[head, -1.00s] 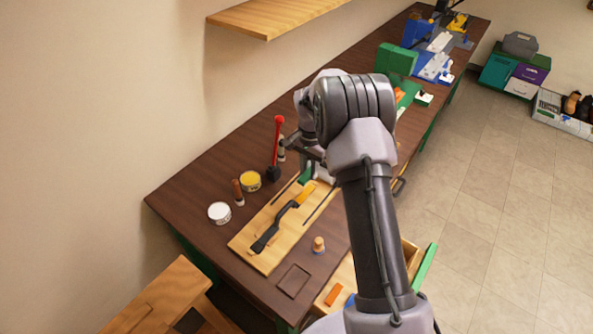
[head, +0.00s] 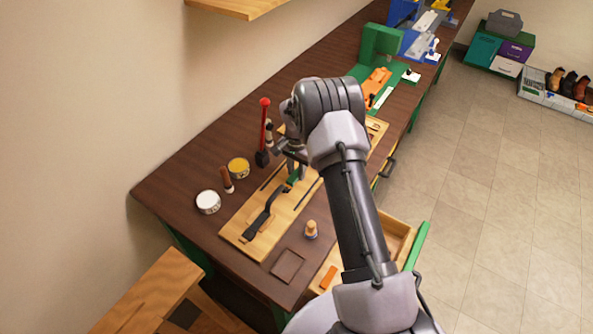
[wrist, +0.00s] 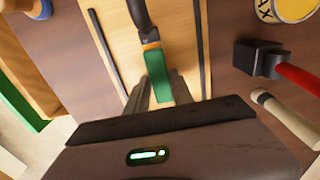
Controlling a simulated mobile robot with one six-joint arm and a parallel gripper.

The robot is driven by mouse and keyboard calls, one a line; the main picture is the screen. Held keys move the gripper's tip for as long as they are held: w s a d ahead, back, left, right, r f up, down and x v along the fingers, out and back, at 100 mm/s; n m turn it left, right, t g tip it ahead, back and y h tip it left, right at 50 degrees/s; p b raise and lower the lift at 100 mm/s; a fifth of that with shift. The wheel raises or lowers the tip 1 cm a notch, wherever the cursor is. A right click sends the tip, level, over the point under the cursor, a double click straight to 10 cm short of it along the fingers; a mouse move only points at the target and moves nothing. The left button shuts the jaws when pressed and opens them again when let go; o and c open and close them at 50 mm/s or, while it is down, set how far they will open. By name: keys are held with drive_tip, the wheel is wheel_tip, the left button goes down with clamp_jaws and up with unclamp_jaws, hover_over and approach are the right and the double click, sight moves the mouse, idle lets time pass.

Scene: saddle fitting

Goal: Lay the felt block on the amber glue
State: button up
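The green felt block (head: 293,179) is at the tip of my gripper (head: 291,168), at the far end of a dark, strap-like piece (head: 262,215) lying on a wooden board (head: 241,232). In the wrist view the felt block (wrist: 181,88) is between the grey fingers of my gripper (wrist: 160,92), which appear shut on it. Only a thin strip of amber glue (wrist: 151,46) shows at the block's far edge, by the dark piece (wrist: 138,14). The block overlaps the rest of the glue from above. Whether it touches the glue, I cannot tell.
A red-handled hammer (head: 264,135), a yellow tin (head: 238,168), a white tin (head: 208,202) and a brown-handled tool (head: 227,180) stand left of the board. A small wooden-topped pot (head: 311,230) stands to its right. An open drawer (head: 397,238) juts out at the front.

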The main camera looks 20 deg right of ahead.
drive_tip(key=shift+o, duration=1.4)
